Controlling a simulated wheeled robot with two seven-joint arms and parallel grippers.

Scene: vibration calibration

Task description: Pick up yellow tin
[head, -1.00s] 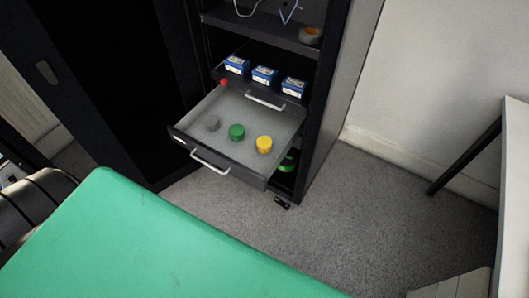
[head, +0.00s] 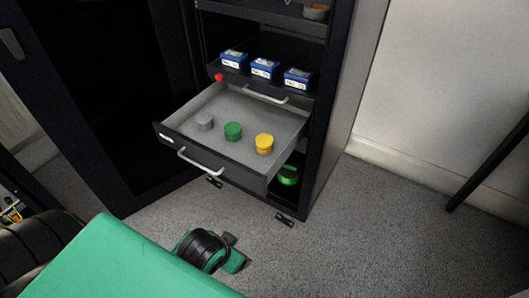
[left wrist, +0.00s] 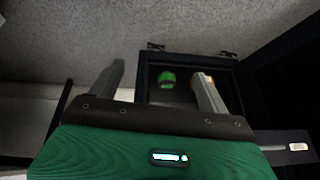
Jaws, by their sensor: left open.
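The yellow tin (head: 264,144) stands upright in the pulled-out drawer (head: 229,171), at the right of a row with a green tin (head: 233,131) and a grey tin (head: 204,122). In the left wrist view my left gripper (left wrist: 157,72) is open, its two fingers apart with nothing between them. Beyond the fingers is a dark cabinet opening with a green object (left wrist: 167,79). An orange-yellow patch shows partly behind the right finger; I cannot tell what it is. In the head view a green and black part of mine shows below the drawer, but no fingers. My right gripper is not in view.
A green object (head: 288,175) sits in the compartment below. The dark cabinet door (head: 75,100) stands open at left. Grey floor (head: 350,235) is clear at right.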

